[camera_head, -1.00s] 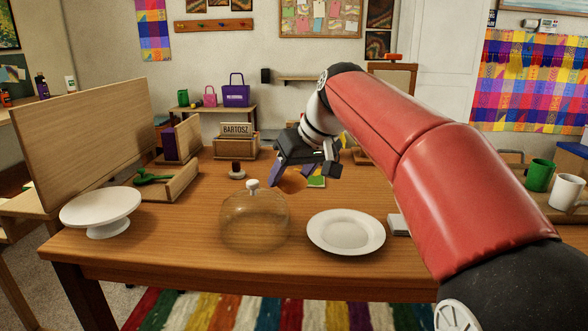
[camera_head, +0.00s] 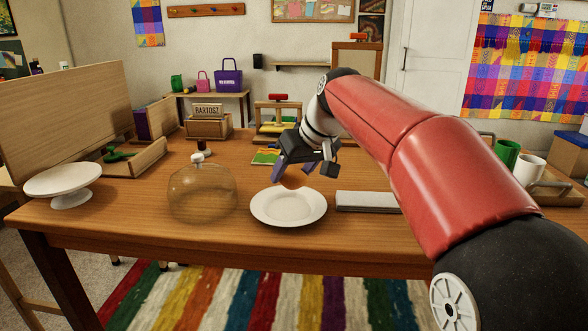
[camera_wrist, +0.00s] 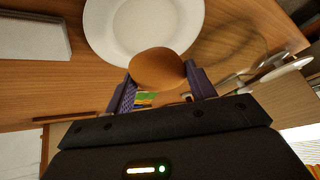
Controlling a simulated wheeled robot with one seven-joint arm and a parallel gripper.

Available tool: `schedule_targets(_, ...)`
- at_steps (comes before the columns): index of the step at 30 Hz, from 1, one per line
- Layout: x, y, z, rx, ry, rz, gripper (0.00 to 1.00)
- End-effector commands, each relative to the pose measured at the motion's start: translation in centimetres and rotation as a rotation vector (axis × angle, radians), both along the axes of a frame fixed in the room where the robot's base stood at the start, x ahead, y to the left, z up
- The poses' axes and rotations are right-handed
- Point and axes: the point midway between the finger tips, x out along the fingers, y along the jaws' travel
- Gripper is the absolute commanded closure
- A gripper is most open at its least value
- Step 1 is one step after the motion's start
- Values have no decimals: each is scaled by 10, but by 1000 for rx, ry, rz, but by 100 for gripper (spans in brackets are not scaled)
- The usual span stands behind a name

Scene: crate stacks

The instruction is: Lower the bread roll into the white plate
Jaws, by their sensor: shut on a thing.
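The bread roll (camera_wrist: 158,68) is brown and rounded, held between the two purple fingers of my gripper (camera_wrist: 165,85) in the wrist view. In the head view my gripper (camera_head: 293,178) is above the far edge of the white plate, and the roll (camera_head: 292,181) shows partly below the fingers. The white plate (camera_head: 268,213) lies flat and empty on the wooden table. It also shows in the wrist view (camera_wrist: 105,30), with the roll overlapping its near rim in the picture. The gap between roll and plate is hard to judge.
A clear glass dome (camera_head: 202,190) stands left of the plate, and a white cake stand (camera_head: 62,181) farther left. A grey flat block (camera_head: 367,202) lies right of the plate. A wooden box (camera_head: 208,127) stands behind. Bare table (camera_head: 150,235) lies in front.

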Motion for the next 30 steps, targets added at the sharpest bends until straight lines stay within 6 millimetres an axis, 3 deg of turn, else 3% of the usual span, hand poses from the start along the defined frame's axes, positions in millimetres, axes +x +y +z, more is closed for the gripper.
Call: schedule_targets(30, 6, 7, 0, 0, 0, 0, 67)
